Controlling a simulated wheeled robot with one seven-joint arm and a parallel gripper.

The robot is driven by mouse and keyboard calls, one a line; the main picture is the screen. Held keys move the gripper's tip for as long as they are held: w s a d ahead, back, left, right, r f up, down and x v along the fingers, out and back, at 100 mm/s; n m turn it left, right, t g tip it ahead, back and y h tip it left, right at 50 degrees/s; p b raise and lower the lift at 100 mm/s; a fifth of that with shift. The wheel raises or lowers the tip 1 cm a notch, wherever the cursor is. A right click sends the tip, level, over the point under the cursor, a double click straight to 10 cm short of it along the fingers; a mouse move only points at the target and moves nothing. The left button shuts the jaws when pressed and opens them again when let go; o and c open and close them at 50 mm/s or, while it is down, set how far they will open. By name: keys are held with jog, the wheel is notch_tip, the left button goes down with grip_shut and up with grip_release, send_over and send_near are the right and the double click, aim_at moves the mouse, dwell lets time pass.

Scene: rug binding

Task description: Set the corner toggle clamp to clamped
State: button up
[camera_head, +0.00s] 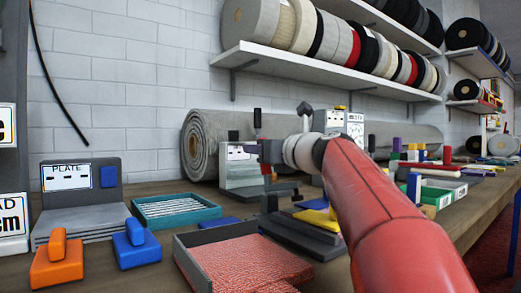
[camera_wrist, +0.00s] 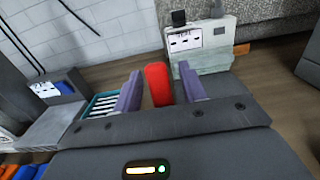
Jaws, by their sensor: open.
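A red upright handle (camera_wrist: 158,84), which looks like the toggle clamp's lever, stands between my gripper's two purple fingers in the wrist view. A small red part of it (camera_head: 266,169) shows below my gripper in the head view. My gripper (camera_wrist: 160,88) is open, with a finger on each side of the handle; whether either touches it I cannot tell. In the head view my gripper (camera_head: 262,151) is small and partly merged with the fixture behind. The clamp's base and jaw are mostly hidden, so its setting cannot be read.
A pale fixture (camera_head: 239,175) with a label and black knob stands just behind. A teal tray (camera_head: 150,223), orange block (camera_head: 55,268) and blue block (camera_head: 136,250) lie left. Shelved rolls hang above; my arm covers the bench's right.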

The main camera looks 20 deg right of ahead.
jog(key=v, duration=0.7)
